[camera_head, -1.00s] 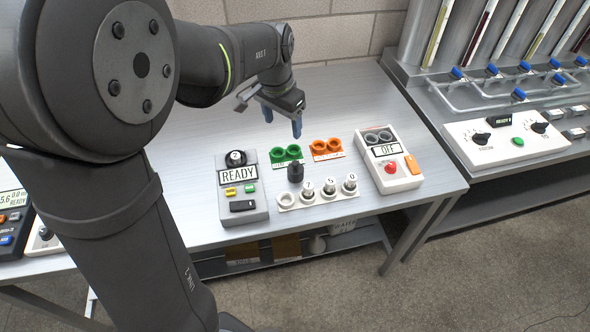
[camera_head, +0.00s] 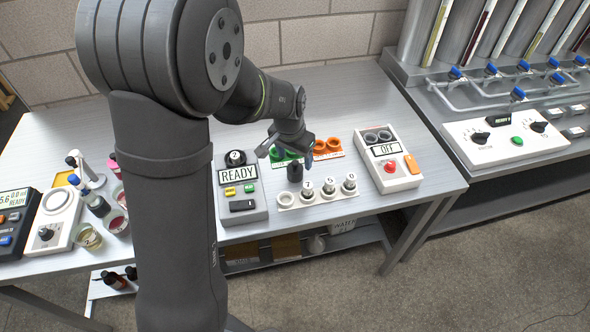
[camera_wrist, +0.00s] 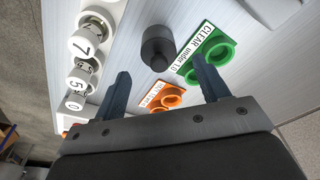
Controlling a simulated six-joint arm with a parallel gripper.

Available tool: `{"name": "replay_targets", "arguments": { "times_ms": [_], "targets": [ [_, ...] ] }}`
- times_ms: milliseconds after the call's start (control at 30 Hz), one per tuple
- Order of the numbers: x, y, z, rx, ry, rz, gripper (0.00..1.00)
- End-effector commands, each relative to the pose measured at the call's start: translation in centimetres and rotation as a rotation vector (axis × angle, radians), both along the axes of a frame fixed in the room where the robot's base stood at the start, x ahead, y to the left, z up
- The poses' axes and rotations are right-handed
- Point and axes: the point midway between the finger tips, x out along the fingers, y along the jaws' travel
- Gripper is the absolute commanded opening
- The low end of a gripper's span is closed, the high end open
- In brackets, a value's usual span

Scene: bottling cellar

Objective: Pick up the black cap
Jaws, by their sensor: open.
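The black cap (camera_head: 294,172) is a short dark cylinder with a narrower knob on top. It stands upright on the metal bench behind the white vial rack (camera_head: 318,198). It also shows in the wrist view (camera_wrist: 157,48), just beyond the fingertips. My gripper (camera_head: 288,156) is open and empty, above and slightly behind the cap in the head view. In the wrist view its two blue fingers (camera_wrist: 161,68) point toward the cap, apart from each other, with the cap between their lines. I see no contact with the cap.
The rack holds vials with numbered white caps. A green holder (camera_wrist: 208,52) and an orange holder (camera_wrist: 161,97) lie close to the cap. Glassware (camera_head: 115,222) stands farther left.

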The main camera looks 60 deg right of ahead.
Motion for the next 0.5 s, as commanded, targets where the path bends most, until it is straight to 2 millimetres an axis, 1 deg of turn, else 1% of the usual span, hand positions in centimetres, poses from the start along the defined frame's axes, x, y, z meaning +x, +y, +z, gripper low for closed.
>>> {"name": "replay_targets", "arguments": {
  "times_ms": [300, 400, 500],
  "targets": [
    [-0.1, -0.4, -4.2, 0.004, 0.001, 0.000, 0.68],
    [0.0, -0.5, -4.9, 0.002, 0.001, 0.000, 0.68],
    [0.0, -0.6, -5.1, 0.001, 0.000, 0.000, 0.68]
  ]
}}
